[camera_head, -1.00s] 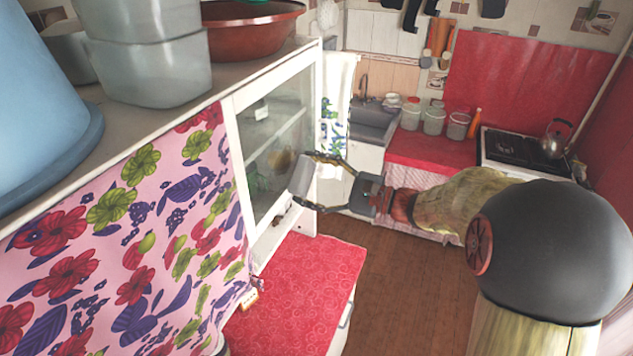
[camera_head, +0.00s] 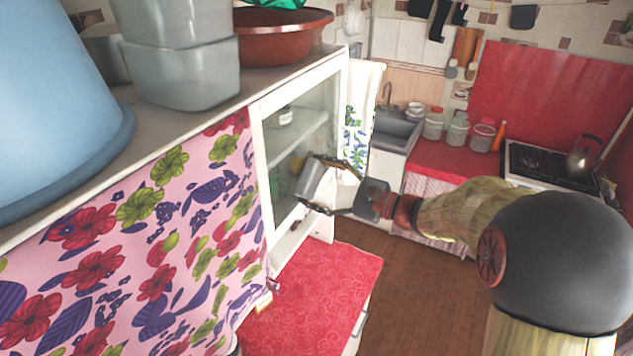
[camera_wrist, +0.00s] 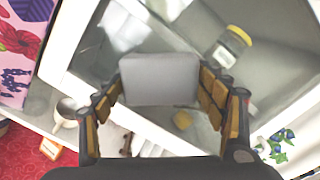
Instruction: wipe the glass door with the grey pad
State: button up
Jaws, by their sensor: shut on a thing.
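The glass door (camera_head: 283,145) is in the white cabinet in the head view, left of my gripper. In the wrist view the glass (camera_wrist: 190,40) fills the upper middle, with a jar visible behind it. My gripper (camera_head: 326,183) is shut on the grey pad (camera_head: 311,176), which is held between its fingertips. The pad (camera_wrist: 160,78) shows flat between the yellow-padded fingers in the wrist view. Its far face is at or very close to the glass; I cannot tell whether it touches.
A pink floral cloth (camera_head: 150,230) covers the cabinet to the left. A red-topped low counter (camera_head: 315,290) stands below the door. Grey containers (camera_head: 182,65) and a brown basin (camera_head: 280,38) sit on top. A hanging white towel (camera_head: 356,125) is beside the door. The brown floor (camera_head: 420,290) is clear.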

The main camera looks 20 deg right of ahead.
aim_at(320, 153)
jog(key=shift+b+x, duration=0.3)
jog(key=shift+x, duration=0.6)
dwell(0.4)
jog(key=shift+w+d+b, duration=0.45)
jog(key=shift+w+d, duration=0.9)
jog(key=shift+d, duration=0.15)
jog(key=shift+w+d+b, duration=0.55)
jog(key=shift+w+d, duration=2.2)
jog(key=shift+w, duration=0.2)
jog(key=shift+b, duration=0.3)
jog(key=shift+s+a+b, duration=2.4)
jog(key=shift+s+a, duration=1.85)
jog(key=shift+d+r, duration=0.1)
